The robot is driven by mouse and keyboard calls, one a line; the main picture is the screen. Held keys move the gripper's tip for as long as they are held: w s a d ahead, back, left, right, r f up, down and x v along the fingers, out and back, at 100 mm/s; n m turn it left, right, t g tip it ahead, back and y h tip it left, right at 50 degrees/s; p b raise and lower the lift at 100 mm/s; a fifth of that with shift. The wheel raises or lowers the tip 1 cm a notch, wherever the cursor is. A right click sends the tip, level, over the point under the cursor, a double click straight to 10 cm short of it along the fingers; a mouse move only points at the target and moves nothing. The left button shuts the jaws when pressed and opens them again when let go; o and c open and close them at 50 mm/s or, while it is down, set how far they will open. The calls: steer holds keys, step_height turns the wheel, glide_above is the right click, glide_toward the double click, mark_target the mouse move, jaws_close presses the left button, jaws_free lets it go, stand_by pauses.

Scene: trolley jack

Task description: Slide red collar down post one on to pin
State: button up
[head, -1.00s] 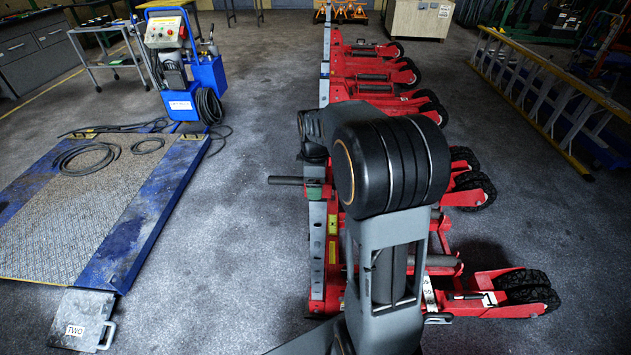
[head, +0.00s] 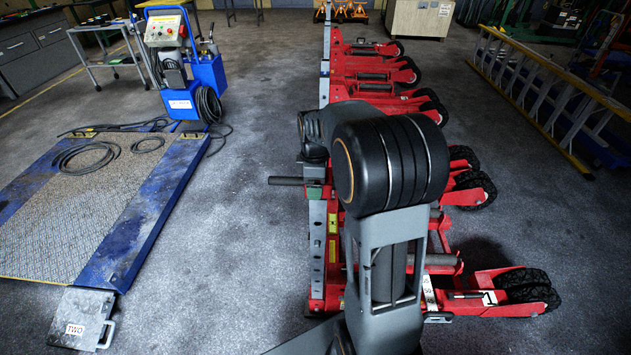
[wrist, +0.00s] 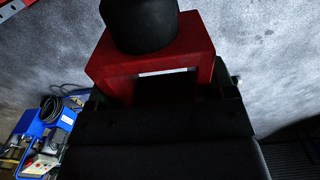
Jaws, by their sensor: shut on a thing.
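The red collar (wrist: 150,67) shows close up in the wrist view as a square red frame with a thick dark round bar (wrist: 140,25) standing out of it. My gripper (wrist: 150,95) is shut on the collar; its dark jaws cover the collar's lower part. In the head view the dark bar (head: 286,181) points left at the upper part of a grey upright post (head: 317,240) on the nearest red jack. There my arm hides most of the collar and the gripper. I cannot make out the pin.
The nearest red jack (head: 500,300) has black wheels and a "1" label; several more jacks stand behind it. A blue platform lift (head: 150,230) and a plate marked TWO (head: 78,318) are at left. A yellow ladder (head: 545,95) lies at right. Floor between lift and jacks is clear.

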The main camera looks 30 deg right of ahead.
steer(key=shift+f+b, duration=2.5)
steer(key=shift+f, duration=1.15)
steer(key=o, duration=1.2)
steer(key=shift+o, duration=0.2)
step_height(320, 180, up, 14)
steer(key=shift+f+p, duration=0.1)
steer(key=shift+p, duration=0.65)
